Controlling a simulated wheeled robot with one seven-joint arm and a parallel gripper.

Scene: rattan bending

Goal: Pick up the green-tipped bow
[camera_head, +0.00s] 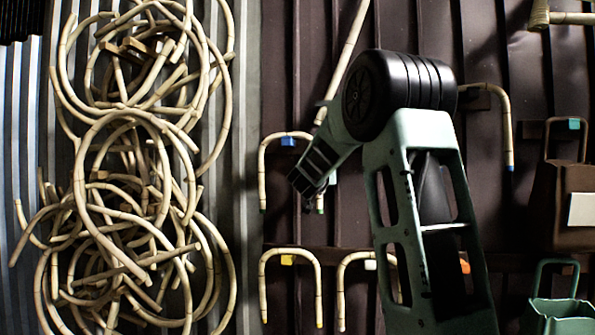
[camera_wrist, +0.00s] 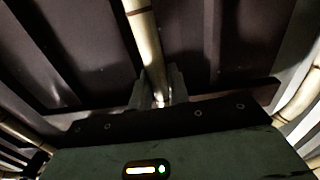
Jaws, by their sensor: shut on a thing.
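In the head view, a bow with a blue tag (camera_head: 276,138) hangs at the upper left of the rack. A green tip (camera_head: 320,207) shows below my wrist, seemingly on that bow's right leg; my wrist hides part of it. In the wrist view my gripper (camera_wrist: 159,92) is shut on a pale rattan length (camera_wrist: 147,45).
Other bows hang on the dark panel, one lower left (camera_head: 290,253), one lower middle (camera_head: 341,290) and one at right (camera_head: 506,120). A heap of rattan rings (camera_head: 135,130) hangs at the left.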

